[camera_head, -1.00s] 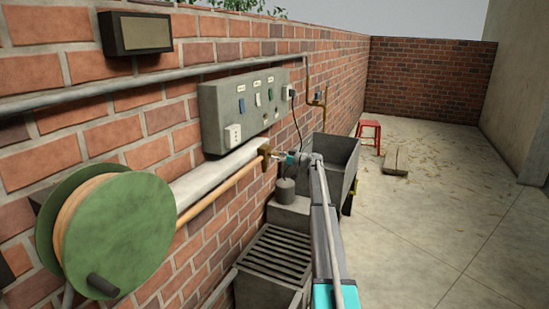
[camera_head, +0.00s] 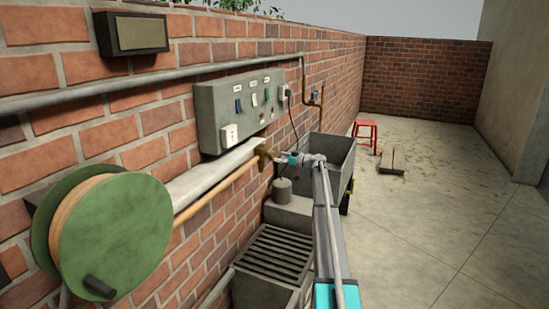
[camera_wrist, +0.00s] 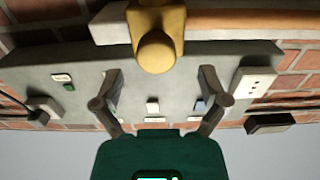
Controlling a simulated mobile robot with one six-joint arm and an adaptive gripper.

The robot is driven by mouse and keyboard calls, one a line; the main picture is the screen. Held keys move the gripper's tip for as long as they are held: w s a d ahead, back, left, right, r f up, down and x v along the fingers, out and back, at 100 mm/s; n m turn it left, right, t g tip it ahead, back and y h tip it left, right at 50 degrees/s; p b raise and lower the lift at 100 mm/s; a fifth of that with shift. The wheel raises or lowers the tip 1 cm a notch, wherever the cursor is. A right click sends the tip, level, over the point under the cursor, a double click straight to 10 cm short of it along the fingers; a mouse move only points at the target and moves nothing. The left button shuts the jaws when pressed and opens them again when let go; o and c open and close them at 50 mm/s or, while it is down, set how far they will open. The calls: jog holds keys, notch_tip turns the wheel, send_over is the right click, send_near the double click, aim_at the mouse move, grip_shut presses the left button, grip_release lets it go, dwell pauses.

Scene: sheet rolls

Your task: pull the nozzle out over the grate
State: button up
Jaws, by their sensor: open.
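The brass nozzle (camera_head: 265,155) is at the end of the tan hose (camera_head: 220,196), which comes from the green reel (camera_head: 115,232) on the wall. In the wrist view the nozzle (camera_wrist: 158,35) is large, at the top centre, ahead of the fingertips and about in line with the gap. My gripper (camera_head: 281,158) is close to the nozzle on its right; its fingers are small there. In the wrist view my gripper (camera_wrist: 160,75) is open, with nothing between its fingers. The grate (camera_head: 275,252) lies below the nozzle, partly hidden by my arm.
A grey switch panel (camera_head: 215,112) is on the brick wall above the nozzle. A pale beam (camera_head: 215,172) runs just behind the hose. A grey sink (camera_head: 330,149) stands beyond the gripper, with a small grey canister (camera_head: 282,190) before it.

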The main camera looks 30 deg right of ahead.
jog(key=v, duration=0.8)
dwell(0.4)
jog(key=s+a+f+m+g+h+p, duration=0.1)
jog(key=s+a+f+g, duration=0.3)
jog(key=a, duration=0.8)
jog(key=s+a+f+g+p, duration=0.15)
jog(key=s+a, duration=0.35)
jog(key=a, duration=0.8)
jog(key=s+a+f+m+g+h, duration=0.1)
jog(key=s+a+f+g, duration=0.3)
jog(key=a, duration=0.8)
jog(key=s+a+f+m+g+h+p, duration=0.1)
jog(key=s+a+h, duration=0.2)
jog(key=s, duration=0.7)
jog(key=s+a+f+m+g+h+p, duration=0.1)
jog(key=s+a+m+g+h, duration=0.1)
jog(key=s+a, duration=0.5)
jog(key=s+a+f+m+g+h+p, duration=0.1)
jog(key=s+a, duration=0.4)
jog(key=s, duration=0.8)
jog(key=shift+a+m+g+h, duration=0.4)
jog(key=shift+m+g+h, duration=0.2)
jog(key=shift+h, duration=0.7)
jog(key=shift+c, duration=0.2)
